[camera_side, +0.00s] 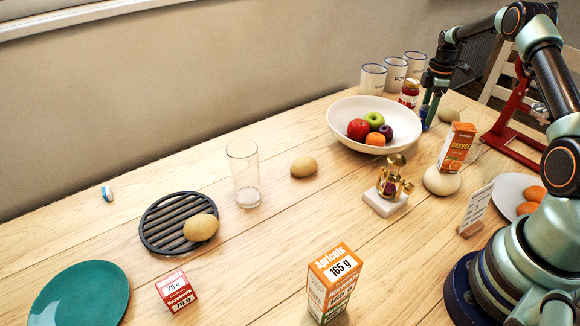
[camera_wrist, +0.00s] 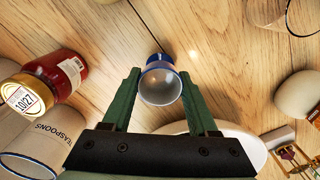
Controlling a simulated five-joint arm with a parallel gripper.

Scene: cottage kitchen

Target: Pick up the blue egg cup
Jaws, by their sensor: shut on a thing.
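The blue egg cup (camera_wrist: 160,82) is between the two green fingers of my gripper (camera_wrist: 158,88) in the wrist view. Its rim is blue and its inside is pale, with the opening facing the camera. The fingers touch it on both sides, so my gripper is shut on it. In the side view my gripper (camera_side: 430,108) is low at the back right of the table, beside the white fruit bowl. A bit of the egg cup (camera_side: 425,116) shows there, mostly hidden by the fingers. I cannot tell whether it is clear of the table.
The fruit bowl (camera_side: 345,128) and a red jam jar (camera_side: 409,95) are close to my gripper. Several white canisters (camera_side: 373,80) stand behind. The table's left half has freer room.

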